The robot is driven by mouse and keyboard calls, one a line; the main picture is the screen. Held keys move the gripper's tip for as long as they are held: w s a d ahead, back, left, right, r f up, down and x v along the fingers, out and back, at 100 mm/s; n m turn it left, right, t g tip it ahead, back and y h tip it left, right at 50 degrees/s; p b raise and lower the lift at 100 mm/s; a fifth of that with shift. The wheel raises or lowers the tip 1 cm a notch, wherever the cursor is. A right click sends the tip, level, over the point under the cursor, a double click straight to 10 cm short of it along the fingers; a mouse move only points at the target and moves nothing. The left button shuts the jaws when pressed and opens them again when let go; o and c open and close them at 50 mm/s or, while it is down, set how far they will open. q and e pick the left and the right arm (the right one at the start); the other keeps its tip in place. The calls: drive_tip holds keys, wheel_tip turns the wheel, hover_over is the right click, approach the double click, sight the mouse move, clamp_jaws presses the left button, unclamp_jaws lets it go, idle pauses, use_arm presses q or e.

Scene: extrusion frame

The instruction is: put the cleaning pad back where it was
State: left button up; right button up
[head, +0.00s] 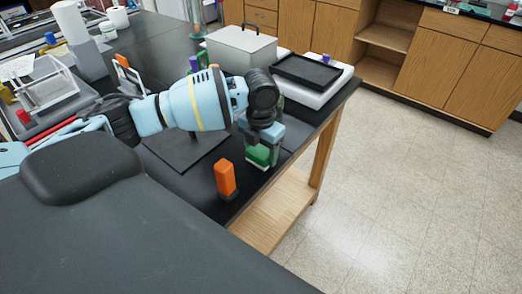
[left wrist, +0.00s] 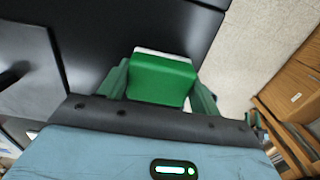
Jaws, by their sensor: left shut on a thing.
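The cleaning pad (head: 257,156), a green block with a white underside, is near the right edge of the black table (head: 232,206). My left gripper (head: 264,148) points down and is shut on it. In the left wrist view the pad (left wrist: 162,80) sits between the two green fingers, with its white edge at the far side. I cannot tell whether its underside touches the table. My right gripper is not in view.
An orange block on a dark base (head: 225,178) stands in front of the pad, near the table edge. A dark flat mat (head: 186,150) lies to the left. A grey lidded box (head: 240,48) and a black tray (head: 306,74) stand behind.

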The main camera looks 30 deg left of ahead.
sight(261, 149)
use_arm(q)
drive_tip(key=shift+f, duration=0.25)
drive_tip(key=o, duration=1)
drive_tip(key=shift+c, duration=0.2)
drive_tip(key=shift+r, duration=0.1)
wheel_tip(261, 149, up, 12)
drive_tip(key=shift+r, duration=0.15)
